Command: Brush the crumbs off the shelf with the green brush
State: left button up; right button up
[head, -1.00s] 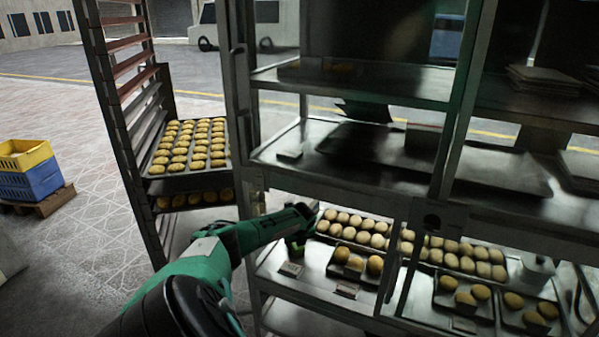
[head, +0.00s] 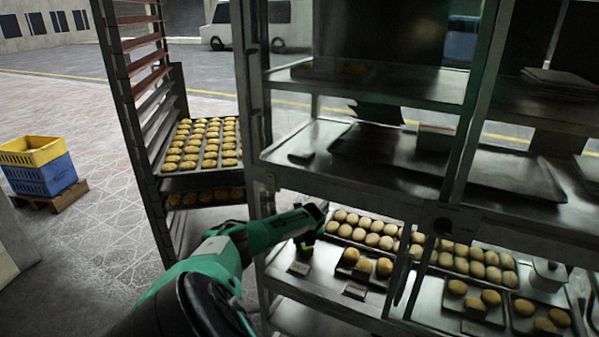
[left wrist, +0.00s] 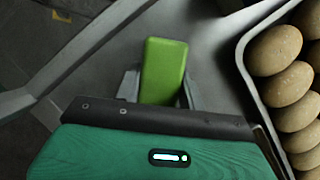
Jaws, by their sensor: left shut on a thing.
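My left gripper (head: 307,238) reaches into the lower shelf (head: 322,283) of the metal rack, at its left end. It is shut on the green brush (head: 307,247), seen only as a small green patch in the head view. In the left wrist view the green brush (left wrist: 164,66) is a rounded block between the two grey fingers (left wrist: 160,90), above a grey metal surface. Its bristles are hidden. I cannot make out any crumbs in either view. My right gripper is not in view.
A tray of pale buns (head: 362,228) lies right beside the gripper; its rim (left wrist: 243,60) is close by in the wrist view. A smaller tray of buns (head: 350,273) and small tags (head: 299,268) sit in front.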

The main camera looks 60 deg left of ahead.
aim_at(326, 254)
pick_arm(q)
jog(key=shift+w+d+f+p, duration=0.1)
jog(key=shift+w+d+p, duration=0.1)
jog(key=shift+w+d, duration=0.35)
jog(key=shift+w+d+f+p, duration=0.1)
jog(key=shift+w+d+p, duration=0.15)
jog(key=shift+d, duration=0.65)
jog(key=shift+w+d+p, duration=0.2)
jog(key=shift+w+d, duration=0.2)
jog(key=shift+d, duration=0.3)
jog(key=shift+w+d+r+p, duration=0.1)
jog(key=shift+w+d+p, duration=0.2)
jog(key=shift+w+d, duration=0.5)
jog(key=shift+w+d+p, duration=0.25)
jog(key=shift+w+d, duration=0.25)
jog(key=shift+d, duration=0.45)
jog(key=shift+a+r+p, duration=0.1)
jog(key=shift+r+p, duration=0.45)
notch_tip(326, 254, up, 5)
jog(key=p, duration=0.4)
